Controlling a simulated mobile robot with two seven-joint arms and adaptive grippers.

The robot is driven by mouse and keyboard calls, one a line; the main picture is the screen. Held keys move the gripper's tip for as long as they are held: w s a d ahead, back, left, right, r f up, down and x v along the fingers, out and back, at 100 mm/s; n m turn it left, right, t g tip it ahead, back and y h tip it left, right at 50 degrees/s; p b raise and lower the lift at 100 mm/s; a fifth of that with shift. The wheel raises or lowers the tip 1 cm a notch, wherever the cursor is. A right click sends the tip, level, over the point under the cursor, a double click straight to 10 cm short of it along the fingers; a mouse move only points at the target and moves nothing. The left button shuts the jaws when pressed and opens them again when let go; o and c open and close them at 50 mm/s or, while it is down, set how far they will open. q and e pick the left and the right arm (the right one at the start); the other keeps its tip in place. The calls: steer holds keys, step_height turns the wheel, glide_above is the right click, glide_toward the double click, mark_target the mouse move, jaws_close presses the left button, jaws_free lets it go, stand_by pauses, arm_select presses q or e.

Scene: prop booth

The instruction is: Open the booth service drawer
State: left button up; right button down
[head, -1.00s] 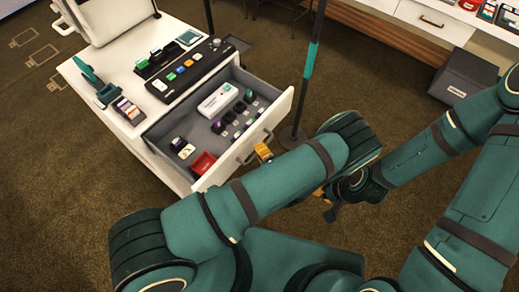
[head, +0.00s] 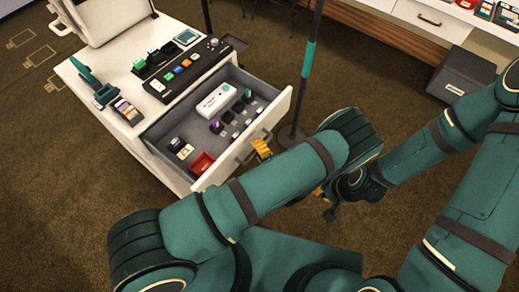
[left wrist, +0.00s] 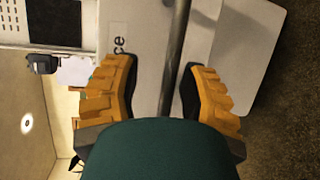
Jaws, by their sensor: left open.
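The service drawer (head: 271,113) of the white booth cabinet stands pulled out, with its interior showing in the head view. Its bar handle (head: 246,151) is on the front panel. My left gripper (head: 262,148) is at the handle, mostly hidden behind my own arm in the head view. In the left wrist view my left gripper (left wrist: 162,78) is open, with the grey handle bar (left wrist: 176,50) running between its orange fingers, apart from both pads. My right gripper (head: 326,202) is low beside the left arm, partly hidden, away from the drawer.
The drawer holds a white box (head: 215,100), a red tray (head: 202,163) and several small items. A control strip (head: 184,70) and a teal holder (head: 95,84) sit on the cabinet top. A pole (head: 305,70) stands just right of the drawer. Carpet lies clear in front.

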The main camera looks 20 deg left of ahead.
arm_select(q)
step_height(320, 180, up, 9)
steer(key=shift+r, duration=0.1)
steer(key=shift+s+d, duration=0.1)
stand_by(0.7)
